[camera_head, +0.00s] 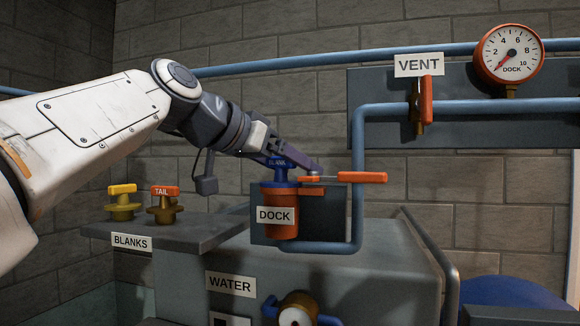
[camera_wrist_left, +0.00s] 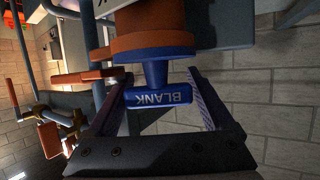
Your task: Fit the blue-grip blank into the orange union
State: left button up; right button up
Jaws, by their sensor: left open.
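The orange union (camera_head: 281,212), labelled DOCK, stands upright at the end of a blue pipe. The blue-grip blank (camera_head: 280,174) sits upright in its top. In the left wrist view, the blank's blue T-shaped grip (camera_wrist_left: 158,97) reads BLANK, and its blue collar lies against the orange union (camera_wrist_left: 156,23) with no gap that I can see. How deep it sits is hidden. My left gripper (camera_head: 292,165) is at the grip, with its jaws open. In the left wrist view, its fingers (camera_wrist_left: 157,80) stand on either side of the grip, apart from it. My right gripper is not in view.
An orange-handled lever (camera_head: 348,177) reaches right from the union. A grey BLANKS shelf (camera_head: 185,237) at left holds a yellow-handled plug (camera_head: 122,202) and an orange TAIL plug (camera_head: 165,204). The VENT valve (camera_head: 425,100), gauge (camera_head: 508,54) and WATER valve (camera_head: 298,308) are nearby.

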aim_at(276, 158)
pick_arm(q)
jog(key=shift+s+f, duration=0.1)
jog(key=shift+f, duration=0.1)
jog(key=shift+s+a+r+b, duration=0.1)
jog(key=shift+s+a+b, duration=0.1)
jog(key=shift+b, duration=0.1)
jog(key=b+v, duration=0.1)
jog(key=v, duration=0.6)
jog(key=shift+s+a+r, duration=0.1)
jog(key=shift+a+r, duration=0.1)
jog(key=shift+a, duration=0.05)
jog(key=shift+s+a+r, duration=0.1)
jog(key=shift+r, duration=0.1)
jog(key=shift+v, duration=0.9)
jog(key=p+x, duration=0.1)
jog(key=x, duration=0.7)
jog(key=shift+f, duration=0.1)
jog(key=shift+w+d+f, duration=0.2)
jog(key=shift+d, duration=0.1)
